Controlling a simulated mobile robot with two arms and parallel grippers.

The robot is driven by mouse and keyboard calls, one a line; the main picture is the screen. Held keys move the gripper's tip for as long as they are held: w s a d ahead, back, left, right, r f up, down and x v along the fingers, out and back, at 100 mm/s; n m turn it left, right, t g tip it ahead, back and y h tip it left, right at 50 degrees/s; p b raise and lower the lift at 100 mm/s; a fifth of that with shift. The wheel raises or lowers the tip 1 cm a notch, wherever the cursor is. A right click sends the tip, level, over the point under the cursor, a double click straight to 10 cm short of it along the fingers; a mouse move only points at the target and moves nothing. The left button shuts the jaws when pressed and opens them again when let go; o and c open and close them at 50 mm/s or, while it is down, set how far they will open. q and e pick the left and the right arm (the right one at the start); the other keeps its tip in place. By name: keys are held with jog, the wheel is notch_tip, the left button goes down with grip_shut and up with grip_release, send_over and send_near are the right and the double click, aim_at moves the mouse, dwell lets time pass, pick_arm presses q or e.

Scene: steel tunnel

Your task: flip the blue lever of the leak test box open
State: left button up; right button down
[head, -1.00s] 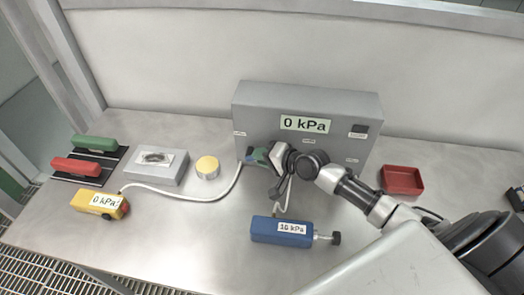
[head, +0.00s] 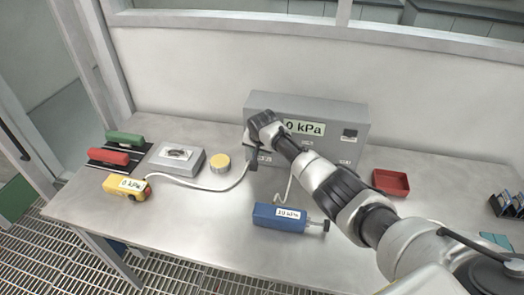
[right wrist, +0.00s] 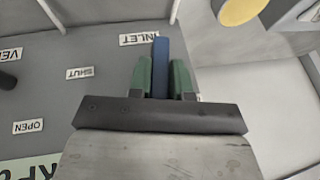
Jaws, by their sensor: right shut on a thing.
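The leak test box (head: 352,118) is a grey box at the back of the bench, and its display reads 0 kPa, partly covered by my arm. My right gripper (head: 253,160) is at the box's left front. In the right wrist view its two green fingers are shut on the blue lever (right wrist: 161,62), which stands between them. The INLET label (right wrist: 139,39) is beside the lever's tip. The SHUT label (right wrist: 80,73) and the OPEN label (right wrist: 28,126) lie to the left. In the head view the lever is hidden by my gripper. My left gripper is not in view.
A blue 10 kPa device (head: 278,218) lies in front of the box. A white hose (head: 205,188) runs to a yellow gauge (head: 122,187). A yellow-topped disc (head: 220,162), a grey case (head: 168,158) and a red tray (head: 390,182) are on the bench.

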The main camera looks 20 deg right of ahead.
jog(key=shift+w+a+f+g+h+b, duration=0.1)
jog(key=shift+w+a+g+h+b, duration=0.1)
jog(key=shift+a+g+h+b, duration=0.25)
jog(key=shift+w+g+h+b, duration=0.1)
jog(key=shift+g+h+b, duration=0.25)
jog(key=shift+g+h, duration=0.15)
jog(key=c, duration=1)
grip_release()
jog(key=shift+c, duration=0.2)
jog(key=v, duration=1.1)
